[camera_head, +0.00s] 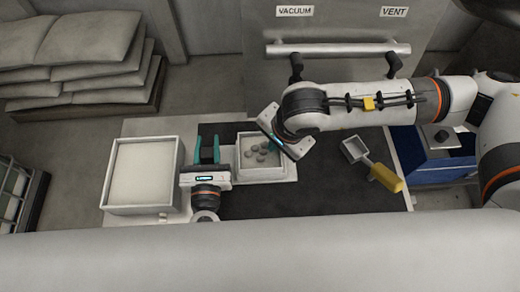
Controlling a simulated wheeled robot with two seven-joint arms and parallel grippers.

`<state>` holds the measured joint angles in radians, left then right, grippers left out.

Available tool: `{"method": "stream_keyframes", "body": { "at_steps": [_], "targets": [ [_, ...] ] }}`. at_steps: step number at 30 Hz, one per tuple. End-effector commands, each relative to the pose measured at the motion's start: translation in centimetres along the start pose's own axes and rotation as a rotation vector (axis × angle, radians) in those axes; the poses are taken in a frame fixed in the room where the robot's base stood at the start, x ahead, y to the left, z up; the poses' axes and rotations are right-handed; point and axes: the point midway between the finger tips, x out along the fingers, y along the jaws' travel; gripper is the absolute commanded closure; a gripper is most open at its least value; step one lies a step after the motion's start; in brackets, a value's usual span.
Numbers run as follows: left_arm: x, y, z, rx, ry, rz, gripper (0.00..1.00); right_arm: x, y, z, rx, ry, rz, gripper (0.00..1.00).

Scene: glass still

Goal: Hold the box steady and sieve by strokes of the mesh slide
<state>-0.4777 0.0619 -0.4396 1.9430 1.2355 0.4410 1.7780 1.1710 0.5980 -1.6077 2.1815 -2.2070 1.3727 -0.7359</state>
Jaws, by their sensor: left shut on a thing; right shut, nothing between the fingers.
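I cannot make out a separate mesh slide. My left gripper (207,150) is at the box's left side, its teal fingers closed on what seems to be part of the box; the gripped part is hard to see. My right gripper (272,136) is shut and empty at the box's far right corner. Its body hides that corner, and I cannot tell whether it touches the box.
A large pale tray (108,172) stands at the left. A scoop with a yellow handle (386,177) lies on the dark mat (320,198) at the right, beside a blue container (428,162). A metal cabinet with a handle bar (338,49) stands behind. The mat's front part is clear.

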Motion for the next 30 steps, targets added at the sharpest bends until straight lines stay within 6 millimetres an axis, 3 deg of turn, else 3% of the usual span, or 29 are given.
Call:
{"method": "stream_keyframes", "body": {
  "at_steps": [20,30],
  "targets": [
    [-0.2,0.0,0.5,0.001,-0.010,0.001,1.00,-0.5,-2.2,2.3,0.002,-0.003,-0.003,1.00],
    [-0.2,0.0,0.5,0.002,-0.010,0.001,1.00,-0.5,-2.0,2.1,0.001,-0.002,-0.002,1.00]
  ]
}}
